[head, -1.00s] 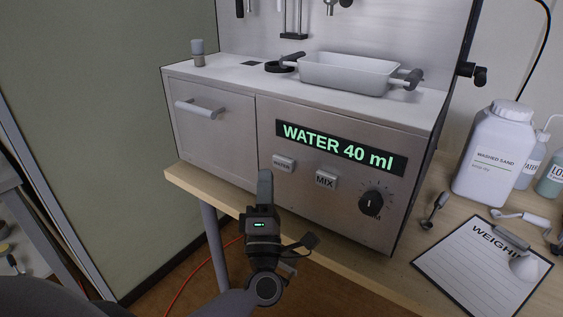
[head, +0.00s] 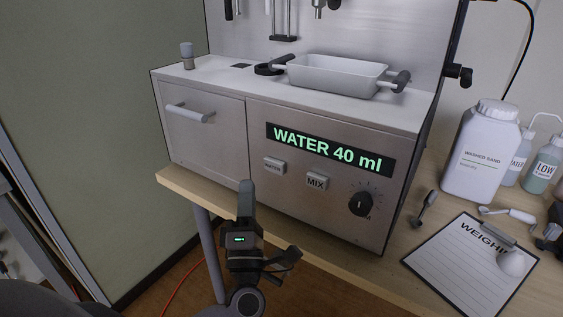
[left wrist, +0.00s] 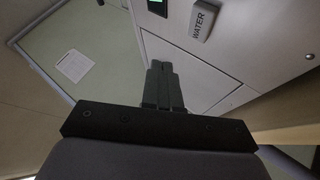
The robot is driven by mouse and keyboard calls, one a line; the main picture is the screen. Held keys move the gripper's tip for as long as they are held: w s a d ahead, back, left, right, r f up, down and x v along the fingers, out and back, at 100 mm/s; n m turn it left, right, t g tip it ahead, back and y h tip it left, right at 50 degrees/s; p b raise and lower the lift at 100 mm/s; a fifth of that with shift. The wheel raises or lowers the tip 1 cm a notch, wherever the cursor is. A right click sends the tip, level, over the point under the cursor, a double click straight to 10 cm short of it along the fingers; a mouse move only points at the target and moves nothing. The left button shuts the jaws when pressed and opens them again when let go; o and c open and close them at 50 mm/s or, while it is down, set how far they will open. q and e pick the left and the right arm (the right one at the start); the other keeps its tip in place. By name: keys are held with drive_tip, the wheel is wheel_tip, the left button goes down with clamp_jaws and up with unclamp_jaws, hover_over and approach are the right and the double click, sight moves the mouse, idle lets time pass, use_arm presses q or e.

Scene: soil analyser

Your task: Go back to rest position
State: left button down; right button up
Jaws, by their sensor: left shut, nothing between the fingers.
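My left gripper (head: 246,188) is shut and empty in the head view. It stands upright in front of the soil analyser (head: 215,130), just below the WATER button (head: 274,166). It looks apart from the panel. In the left wrist view my left gripper's fingers (left wrist: 160,68) are closed together, with the WATER button (left wrist: 203,20) beyond them. The analyser's display (head: 330,148) reads "WATER 40 ml". The MIX button (head: 316,182) and a black knob (head: 361,204) are to the right. My right gripper does not show.
The wooden table (head: 300,248) has its front edge close to my left gripper. A white tray (head: 337,76) sits on the analyser. A washed sand bottle (head: 481,150), smaller bottles (head: 544,163) and a clipboard (head: 470,265) are at the right. Open floor lies below left.

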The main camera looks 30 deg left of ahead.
use_arm(q)
drive_tip(key=s+d+f+m+g+h+p, duration=0.1)
drive_tip(key=s+d+f+m+h+p, duration=0.3)
drive_tip(key=m+h, duration=0.5)
drive_tip(key=s+d+f+m+g+h+p, duration=0.15)
drive_tip(key=d+m+h+p, duration=0.25)
drive_tip(key=d+m+h, duration=0.55)
drive_tip(key=s+a+f+m+g+y+p, duration=0.3)
drive_tip(key=s+a+f+m+g+y, duration=0.1)
drive_tip(key=s+f+m+g, duration=0.4)
wheel_tip(320, 180, down, 3)
drive_tip(key=s+m, duration=0.1)
drive_tip(key=s, duration=0.1)
drive_tip(key=shift+s+a+p, duration=0.2)
drive_tip(key=shift+s+p, duration=0.1)
drive_tip(key=shift+s, duration=0.1)
